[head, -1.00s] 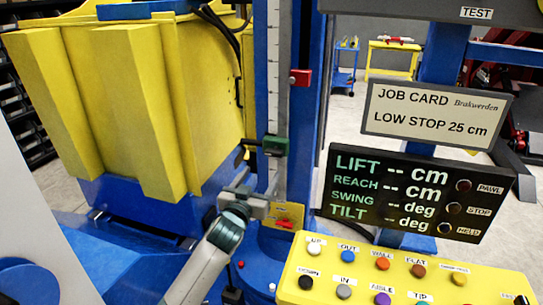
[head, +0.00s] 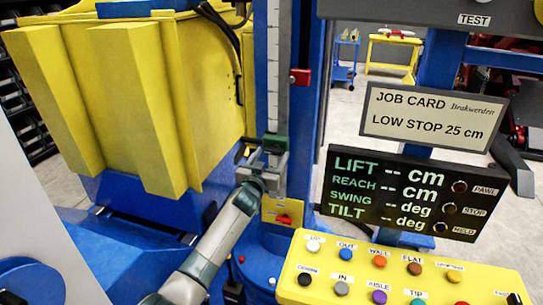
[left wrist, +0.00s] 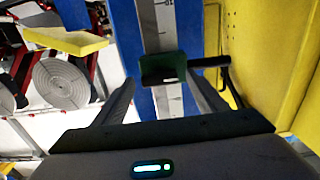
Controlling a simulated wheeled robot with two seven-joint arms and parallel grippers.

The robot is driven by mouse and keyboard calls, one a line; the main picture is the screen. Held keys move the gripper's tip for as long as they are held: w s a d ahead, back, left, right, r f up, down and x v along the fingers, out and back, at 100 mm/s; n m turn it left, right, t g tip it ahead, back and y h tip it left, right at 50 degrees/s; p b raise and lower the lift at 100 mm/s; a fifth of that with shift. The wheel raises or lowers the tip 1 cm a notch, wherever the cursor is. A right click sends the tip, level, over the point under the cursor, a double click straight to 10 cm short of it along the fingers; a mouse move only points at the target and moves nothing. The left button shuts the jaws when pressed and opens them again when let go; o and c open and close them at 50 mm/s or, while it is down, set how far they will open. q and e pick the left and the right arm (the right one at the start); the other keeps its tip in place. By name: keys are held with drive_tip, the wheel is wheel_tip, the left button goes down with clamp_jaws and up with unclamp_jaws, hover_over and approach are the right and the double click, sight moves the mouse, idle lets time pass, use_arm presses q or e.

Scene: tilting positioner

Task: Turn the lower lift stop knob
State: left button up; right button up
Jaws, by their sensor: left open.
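The lower lift stop is a dark green block (head: 275,142) on the pale scale strip of the blue column. It also shows in the left wrist view (left wrist: 160,70). A black knob or handle (left wrist: 212,62) sticks out sideways from it. My left gripper (head: 265,158) is in front of the block and partly covers it in the head view. In the left wrist view its two fingers (left wrist: 163,84) are spread, with the block between and just beyond their tips. I cannot tell whether they touch it. My right gripper is not in view.
A red block (head: 300,77) sits higher on the column. A yellow plate with a red lever (head: 284,219) is below my gripper. The job card (head: 430,115) reads low stop 25 cm. The display (head: 400,195) shows dashes. A yellow button box (head: 400,275) stands in front; a yellow bin (head: 120,100) is left.

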use_arm(q)
drive_tip(key=shift+w+d, duration=0.1)
drive_tip(key=shift+w, duration=0.1)
drive_tip(key=c, duration=1.1)
drive_tip(key=shift+o, duration=0.2)
